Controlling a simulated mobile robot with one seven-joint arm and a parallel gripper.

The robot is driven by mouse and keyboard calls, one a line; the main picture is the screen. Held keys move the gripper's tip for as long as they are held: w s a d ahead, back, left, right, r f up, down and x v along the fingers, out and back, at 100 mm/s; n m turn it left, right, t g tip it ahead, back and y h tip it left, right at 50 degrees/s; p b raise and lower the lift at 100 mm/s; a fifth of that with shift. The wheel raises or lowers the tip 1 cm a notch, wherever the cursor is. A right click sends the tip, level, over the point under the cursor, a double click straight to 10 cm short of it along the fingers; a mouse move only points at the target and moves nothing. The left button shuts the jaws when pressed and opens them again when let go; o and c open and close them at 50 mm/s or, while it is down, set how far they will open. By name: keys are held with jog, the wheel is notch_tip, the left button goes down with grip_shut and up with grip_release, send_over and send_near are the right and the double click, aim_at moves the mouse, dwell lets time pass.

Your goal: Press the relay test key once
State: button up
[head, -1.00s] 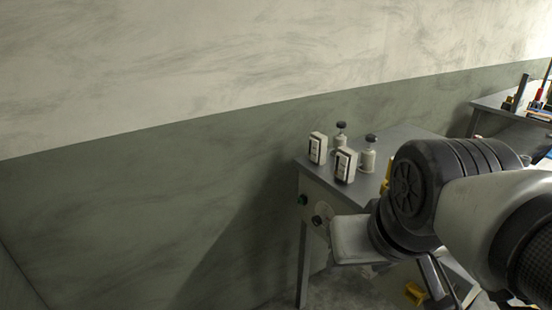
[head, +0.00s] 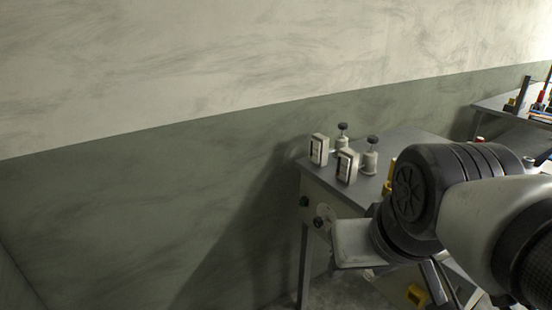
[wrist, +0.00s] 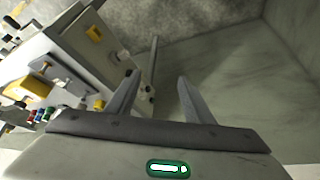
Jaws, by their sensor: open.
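Two small dark round controls sit on the pale front panel of the grey bench (head: 402,140) in the head view: an upper left one (head: 304,201) and a lower right one (head: 319,222) on a round plate. I cannot tell for certain which is the relay test key. In the wrist view my gripper (wrist: 157,85) is open and empty, fingers well apart. Small dark controls (wrist: 148,93) show just right of its left finger, apart from the fingers as far as I can tell. In the head view my arm hides the fingertips.
Two pale boxes (head: 319,150) (head: 347,166) and two pale bottle-like pieces with dark tops (head: 342,134) (head: 371,155) stand on the bench. A yellow object (head: 417,294) is low beside my arm. A second table (head: 493,107) stands far right. Floor and wall left of the bench are clear.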

grip_shut()
dwell(1.5)
